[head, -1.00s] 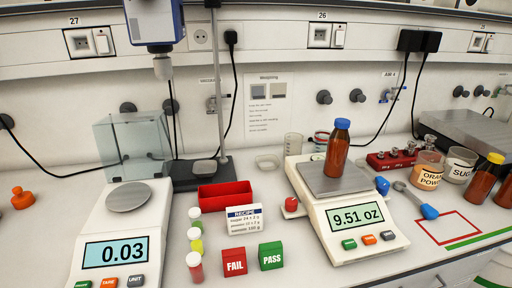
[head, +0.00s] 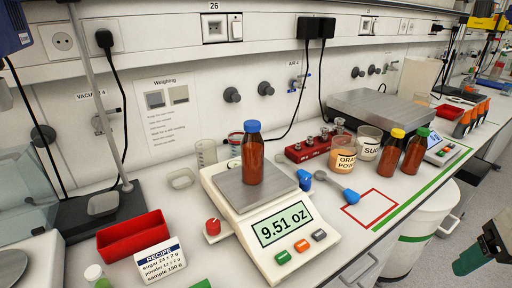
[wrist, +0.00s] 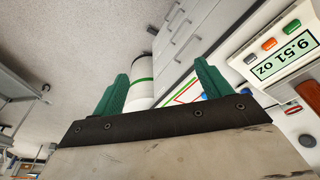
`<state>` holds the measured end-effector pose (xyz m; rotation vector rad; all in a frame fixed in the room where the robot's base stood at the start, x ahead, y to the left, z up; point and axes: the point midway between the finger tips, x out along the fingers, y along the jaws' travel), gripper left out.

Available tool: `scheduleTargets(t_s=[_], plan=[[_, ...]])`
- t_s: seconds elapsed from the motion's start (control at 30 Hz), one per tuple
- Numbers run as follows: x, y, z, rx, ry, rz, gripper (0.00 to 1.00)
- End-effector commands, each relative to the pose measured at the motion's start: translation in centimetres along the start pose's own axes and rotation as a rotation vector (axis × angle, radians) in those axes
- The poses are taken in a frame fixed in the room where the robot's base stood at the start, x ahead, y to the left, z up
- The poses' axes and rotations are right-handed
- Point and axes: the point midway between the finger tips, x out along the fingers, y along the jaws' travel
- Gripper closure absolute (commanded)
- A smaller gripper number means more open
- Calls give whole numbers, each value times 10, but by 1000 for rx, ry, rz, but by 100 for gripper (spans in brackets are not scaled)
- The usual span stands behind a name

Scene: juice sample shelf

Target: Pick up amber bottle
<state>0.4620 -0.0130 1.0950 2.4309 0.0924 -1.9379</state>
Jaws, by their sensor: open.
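An amber bottle with a blue cap (head: 252,155) stands upright on the pan of the right-hand scale (head: 276,228), whose display reads 9.51 oz. Two more amber bottles stand on the bench to its right, one with a yellow cap (head: 391,153) and one with a green cap (head: 416,153). My gripper (head: 468,262) is partly in the head view at the lower right, off the bench front and well away from the bottles. In the wrist view my gripper (wrist: 162,84) shows two green fingers spread apart with nothing between them. The scale (wrist: 280,52) shows there at the right edge.
An orange powder cup (head: 343,161) and a sugar cup (head: 368,142) stand left of the two bottles. A blue scoop (head: 350,195) lies near a red outlined square (head: 371,210). A red tray (head: 133,236) is at left. A white bin (head: 420,225) stands below the bench edge.

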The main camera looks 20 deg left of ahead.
Motion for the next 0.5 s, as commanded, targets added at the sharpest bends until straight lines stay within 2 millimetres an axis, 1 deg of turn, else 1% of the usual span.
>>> scheduleTargets(t_s=[0.03,0.07,0.1,0.17,0.2,0.27,0.3,0.37,0.4,0.47,0.5], plan=[[9,-12,-21,-42,48,-18,23],[15,-21,-36,-67,90,-31,23],[22,-36,-57,-101,151,-51,23],[34,-61,-89,-153,251,-85,23],[40,-81,-109,-186,320,-110,23],[48,-112,-136,-230,426,-149,23],[53,-134,-152,-257,493,-175,23],[59,-167,-172,-292,597,-216,23],[62,-190,-182,-314,665,-243,23],[65,-224,-194,-342,768,-285,23],[66,-247,-199,-360,836,-313,23]])
